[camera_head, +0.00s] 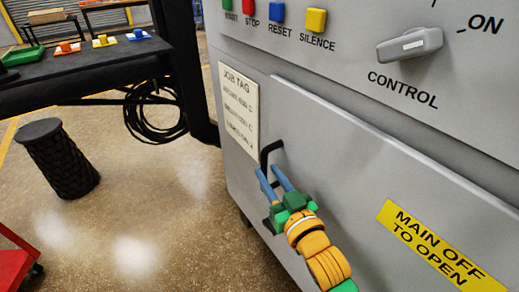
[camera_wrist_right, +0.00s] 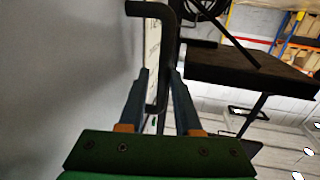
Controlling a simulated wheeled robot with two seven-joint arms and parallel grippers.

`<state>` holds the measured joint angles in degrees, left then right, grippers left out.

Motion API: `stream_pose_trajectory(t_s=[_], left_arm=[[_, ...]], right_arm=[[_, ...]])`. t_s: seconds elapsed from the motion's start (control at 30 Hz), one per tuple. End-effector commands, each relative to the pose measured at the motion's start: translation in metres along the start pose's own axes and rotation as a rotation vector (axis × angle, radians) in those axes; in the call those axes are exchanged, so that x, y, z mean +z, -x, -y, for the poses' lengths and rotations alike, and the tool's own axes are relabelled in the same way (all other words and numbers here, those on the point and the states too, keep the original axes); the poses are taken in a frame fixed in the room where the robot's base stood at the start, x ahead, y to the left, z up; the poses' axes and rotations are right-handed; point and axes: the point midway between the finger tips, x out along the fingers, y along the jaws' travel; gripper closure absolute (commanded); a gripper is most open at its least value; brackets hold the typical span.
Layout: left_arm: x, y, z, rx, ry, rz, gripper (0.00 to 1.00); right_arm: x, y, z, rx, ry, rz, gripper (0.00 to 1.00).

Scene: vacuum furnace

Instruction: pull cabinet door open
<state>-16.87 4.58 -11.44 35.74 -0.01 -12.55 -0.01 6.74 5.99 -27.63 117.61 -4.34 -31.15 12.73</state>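The grey cabinet door (camera_head: 345,150) fills the right of the head view and looks shut against the cabinet. Its black bar handle (camera_head: 264,158) is near the door's left edge, and its middle is partly hidden by my gripper. My right gripper (camera_head: 268,170) has blue fingers set apart at the handle. In the right wrist view the handle (camera_wrist_right: 166,50) runs down between the two fingertips (camera_wrist_right: 160,72), closer to the right finger. A gap shows on the left, so the fingers are not closed on it. My left gripper is not in view.
Above the door are a control knob (camera_head: 410,45) and coloured buttons (camera_head: 316,20). A yellow label (camera_head: 440,245) is on the door. A black stool-like cylinder (camera_head: 58,158) and a dark table (camera_head: 80,65) stand left. A red cart (camera_head: 15,262) is at lower left. Floor beside the cabinet is clear.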

Motion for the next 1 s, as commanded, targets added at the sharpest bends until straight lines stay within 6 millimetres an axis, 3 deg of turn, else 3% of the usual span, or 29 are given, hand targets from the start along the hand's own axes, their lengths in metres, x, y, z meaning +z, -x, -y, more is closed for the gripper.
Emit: stream_pose_trajectory(t_s=[0.2, 0.3, 0.6, 0.73, 1.0], left_arm=[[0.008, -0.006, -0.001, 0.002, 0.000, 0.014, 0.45], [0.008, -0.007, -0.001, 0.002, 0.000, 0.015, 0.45], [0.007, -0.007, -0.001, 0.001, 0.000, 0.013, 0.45], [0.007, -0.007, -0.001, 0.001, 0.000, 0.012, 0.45], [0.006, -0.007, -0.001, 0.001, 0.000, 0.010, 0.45]], right_arm=[[0.001, -0.044, 0.000, -0.001, 0.002, -0.001, 0.68], [0.001, -0.057, 0.000, -0.001, 0.001, 0.001, 0.68], [0.001, -0.062, 0.000, -0.001, 0.001, 0.002, 0.68], [0.001, -0.062, 0.000, -0.001, 0.001, 0.002, 1.00], [0.001, -0.061, 0.000, -0.001, 0.001, 0.002, 1.00]])
